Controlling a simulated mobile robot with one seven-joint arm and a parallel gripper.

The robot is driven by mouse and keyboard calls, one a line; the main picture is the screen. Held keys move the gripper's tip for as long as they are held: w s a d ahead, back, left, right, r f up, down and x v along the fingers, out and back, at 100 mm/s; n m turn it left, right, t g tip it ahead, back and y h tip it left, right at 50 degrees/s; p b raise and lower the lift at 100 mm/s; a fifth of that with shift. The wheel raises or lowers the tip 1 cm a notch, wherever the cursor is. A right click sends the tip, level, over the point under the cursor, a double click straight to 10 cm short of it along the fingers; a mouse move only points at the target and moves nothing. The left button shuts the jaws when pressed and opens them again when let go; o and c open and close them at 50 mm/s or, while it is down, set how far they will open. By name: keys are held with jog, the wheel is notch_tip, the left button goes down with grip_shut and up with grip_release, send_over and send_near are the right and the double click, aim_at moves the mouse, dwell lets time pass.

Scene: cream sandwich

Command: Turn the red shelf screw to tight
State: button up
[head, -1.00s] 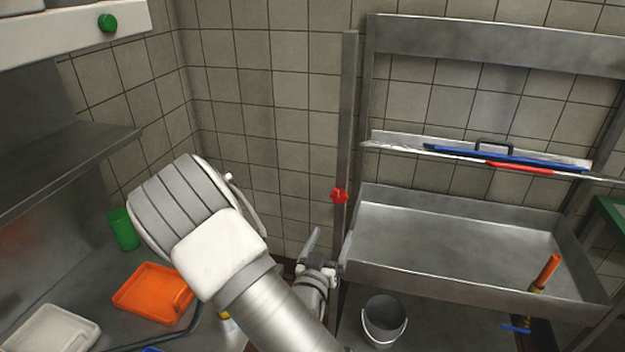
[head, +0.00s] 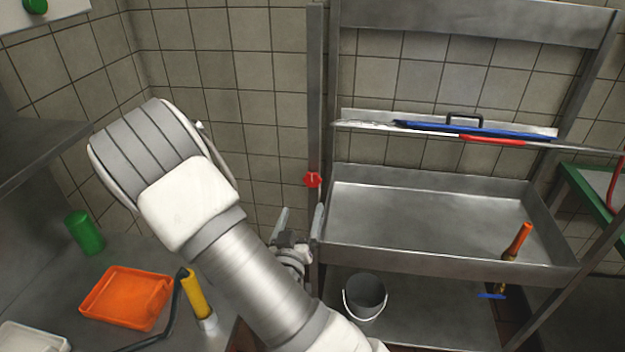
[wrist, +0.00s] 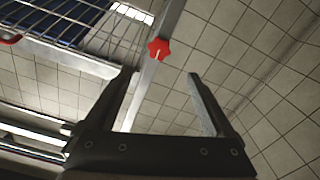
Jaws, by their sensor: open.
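The red shelf screw (head: 313,180) is a small lobed knob on the grey upright post at the left end of the metal shelf. It also shows in the wrist view (wrist: 158,49), beyond the fingertips and between their lines, with a pale mark on its face. My gripper (head: 300,220) is below the screw in the head view, with its fingers pointing up. In the wrist view my gripper (wrist: 158,76) is open and empty. The fingers appear apart from the screw.
The deep metal shelf tray (head: 440,266) is right of the post, close to my gripper. An upper shelf holds a blue tool (head: 470,129). A bucket (head: 364,297) stands below. An orange tray (head: 125,297), a yellow-handled tool (head: 196,293) and a green cup (head: 84,233) are left.

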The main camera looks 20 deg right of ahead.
aim_at(314, 173)
jog(key=b+x, duration=0.8)
jog(key=x, duration=0.8)
jog(key=shift+d+b, duration=0.15)
jog(key=shift+b, duration=0.15)
jog(key=shift+c, duration=0.3)
jog(key=c, duration=1.3)
jog(key=shift+f, duration=0.1)
